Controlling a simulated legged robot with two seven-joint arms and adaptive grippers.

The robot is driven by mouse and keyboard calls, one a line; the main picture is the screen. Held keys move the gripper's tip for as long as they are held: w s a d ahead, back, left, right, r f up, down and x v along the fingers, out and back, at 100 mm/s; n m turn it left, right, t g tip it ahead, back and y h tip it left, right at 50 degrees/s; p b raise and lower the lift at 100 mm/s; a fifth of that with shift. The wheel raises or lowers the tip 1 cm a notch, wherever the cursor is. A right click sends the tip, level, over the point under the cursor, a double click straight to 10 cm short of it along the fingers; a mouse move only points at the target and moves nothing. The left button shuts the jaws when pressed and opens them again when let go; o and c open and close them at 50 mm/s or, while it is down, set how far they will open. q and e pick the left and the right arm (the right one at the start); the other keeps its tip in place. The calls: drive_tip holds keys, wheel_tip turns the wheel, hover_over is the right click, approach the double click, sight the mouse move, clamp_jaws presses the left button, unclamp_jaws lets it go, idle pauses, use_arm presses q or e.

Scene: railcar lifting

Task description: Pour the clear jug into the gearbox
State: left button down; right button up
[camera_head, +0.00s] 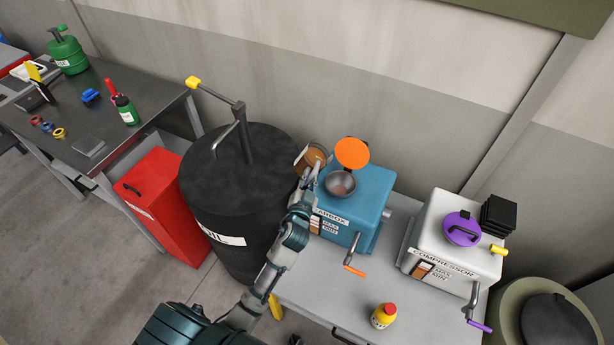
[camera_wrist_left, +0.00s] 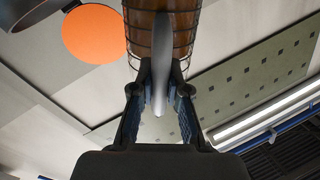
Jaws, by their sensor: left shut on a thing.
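The clear jug (camera_head: 316,156) holds brown liquid and is up beside the gearbox's left back corner. My left gripper (camera_head: 307,176) is shut on its grey handle; the handle (camera_wrist_left: 161,70) shows between the fingers in the left wrist view, with the jug body (camera_wrist_left: 160,38) beyond. The blue gearbox (camera_head: 347,218) stands on the grey table. A grey metal funnel (camera_head: 340,184) sits on its top, just right of the gripper. The orange round lid (camera_head: 352,153) stands open behind the funnel. I cannot tell whether liquid is flowing. My right gripper is not in view.
A black oil drum (camera_head: 240,180) with a pump handle stands left of the gearbox. The white compressor (camera_head: 452,247) is at the right, and a yellow bottle (camera_head: 383,316) with a red cap stands in front. A dark workbench (camera_head: 95,130) is at far left.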

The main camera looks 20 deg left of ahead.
use_arm(q)
drive_tip(key=shift+d+r+m, duration=0.15)
drive_tip(key=shift+d+m, duration=0.45)
drive_tip(key=shift+d, duration=0.1)
drive_tip(key=m, duration=0.1)
drive_tip(key=m+p, duration=0.1)
drive_tip(key=m, duration=0.1)
drive_tip(key=shift+a+f, duration=0.1)
drive_tip(key=shift+f, duration=0.1)
drive_tip(key=shift+w+a+f+m+p, duration=0.1)
drive_tip(key=shift+a+f+m+p, duration=0.25)
drive_tip(key=shift+m, duration=0.35)
drive_tip(key=shift+d+m, duration=0.25)
drive_tip(key=shift+m, duration=0.05)
drive_tip(key=shift+w+d+f+m+p, duration=0.15)
drive_tip(key=shift+d+f+m, duration=0.2)
drive_tip(key=shift+m, duration=0.6)
drive_tip(key=shift+s+d+f+m+p, duration=0.1)
drive_tip(key=shift+d+f+m, duration=0.15)
drive_tip(key=shift+f+m, duration=0.45)
drive_tip(key=shift+w+d+f+m+p, duration=0.1)
drive_tip(key=shift+d+f+m+p, duration=0.15)
drive_tip(key=shift+m, duration=0.9)
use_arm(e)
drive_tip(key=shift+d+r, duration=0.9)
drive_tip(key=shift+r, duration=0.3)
